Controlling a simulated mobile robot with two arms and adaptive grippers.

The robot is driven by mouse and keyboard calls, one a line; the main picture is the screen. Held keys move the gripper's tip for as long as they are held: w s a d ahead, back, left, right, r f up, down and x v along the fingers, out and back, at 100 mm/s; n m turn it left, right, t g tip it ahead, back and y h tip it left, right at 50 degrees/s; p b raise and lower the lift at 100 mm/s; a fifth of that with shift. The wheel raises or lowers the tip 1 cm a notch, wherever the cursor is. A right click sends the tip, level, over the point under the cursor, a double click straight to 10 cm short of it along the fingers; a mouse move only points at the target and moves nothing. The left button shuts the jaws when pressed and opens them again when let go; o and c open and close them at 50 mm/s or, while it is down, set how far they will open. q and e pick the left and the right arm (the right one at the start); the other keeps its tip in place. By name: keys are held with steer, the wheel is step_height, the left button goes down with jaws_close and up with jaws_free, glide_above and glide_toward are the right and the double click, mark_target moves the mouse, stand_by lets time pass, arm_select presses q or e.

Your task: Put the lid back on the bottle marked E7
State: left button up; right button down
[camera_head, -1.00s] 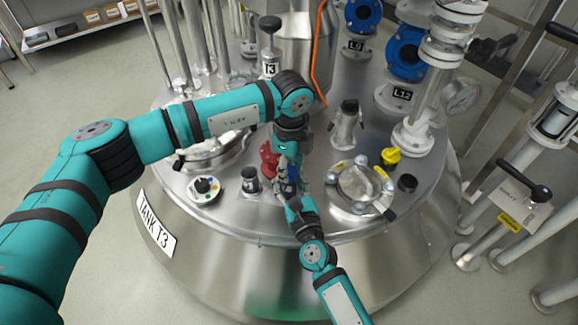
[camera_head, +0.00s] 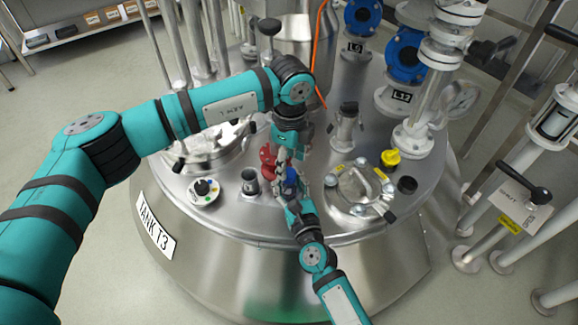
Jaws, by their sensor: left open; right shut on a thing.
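My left gripper (camera_head: 281,160) is open and points down over the tank top. It is close above and beside a small blue thing (camera_head: 291,183). My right gripper (camera_head: 290,193) comes up from the front and is shut on the blue thing, which the fingers partly cover. I cannot tell whether this is the bottle or the lid. A red thing (camera_head: 267,160) stands just left of the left gripper, partly hidden. No E7 marking can be read, and no separate lid can be made out.
A small metal fitting (camera_head: 250,183) and a round knob panel (camera_head: 203,191) are left of the grippers. A clamped round hatch (camera_head: 345,190), a yellow cap (camera_head: 390,158) and a black cap (camera_head: 407,185) are at right. A metal fitting (camera_head: 345,125) stands behind.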

mark_target(289, 173)
arm_select(q)
steer(key=shift+r, duration=0.65)
steer(key=shift+c, duration=0.2)
steer(key=shift+s+d+r+n, duration=0.1)
steer(key=shift+d+r+n, duration=0.05)
steer(key=shift+r+n, duration=1.45)
steer(key=shift+r, duration=0.1)
steer(key=shift+a+f, duration=0.2)
steer(key=shift+f, duration=3.85)
